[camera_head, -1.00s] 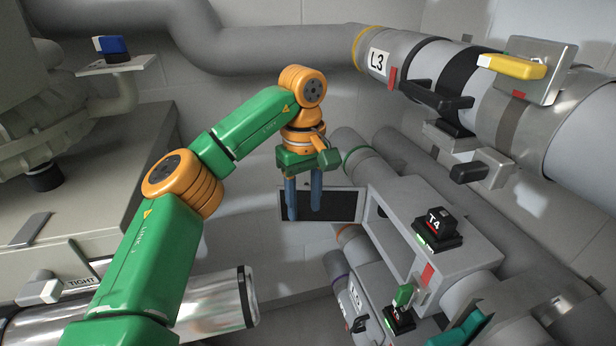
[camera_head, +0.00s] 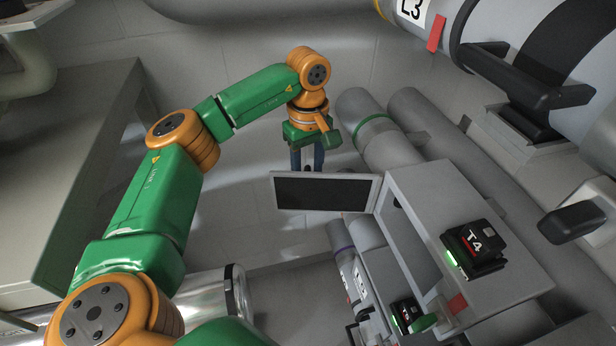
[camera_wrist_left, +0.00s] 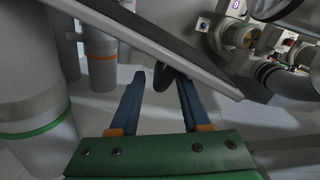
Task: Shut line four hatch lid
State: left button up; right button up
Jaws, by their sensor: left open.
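The line four housing (camera_head: 450,215) is a grey box with a black T4 block (camera_head: 473,247) on its top. Its hatch lid (camera_head: 377,193), a pale-framed panel with a dark inner face, stands open, swung out left of the housing. My left gripper (camera_head: 307,160) is behind the lid in the head view, its blue fingertips hidden by the lid. In the left wrist view the lid (camera_wrist_left: 150,40) crosses edge-on, and a dark handle (camera_wrist_left: 168,78) shows between the open fingers (camera_wrist_left: 161,82). Contact with the handle cannot be told. My right gripper is not in view.
The large L3 pipe (camera_head: 480,25) with a black lever (camera_head: 525,85) hangs at upper right. Another black-ended handle (camera_head: 570,222) stands right of the housing. A grey pipe with a green ring (camera_head: 375,128) lies behind the lid. A lower unit (camera_head: 405,312) sits below the housing.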

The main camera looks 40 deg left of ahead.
pick_arm(q)
jog(key=shift+w+a+f, duration=0.1)
jog(key=shift+f, duration=0.55)
jog(key=shift+w+a+f, duration=0.1)
jog(key=shift+f, duration=0.8)
jog(key=shift+s+d+f, duration=0.1)
jog(key=shift+s+d, duration=0.05)
grip_shut()
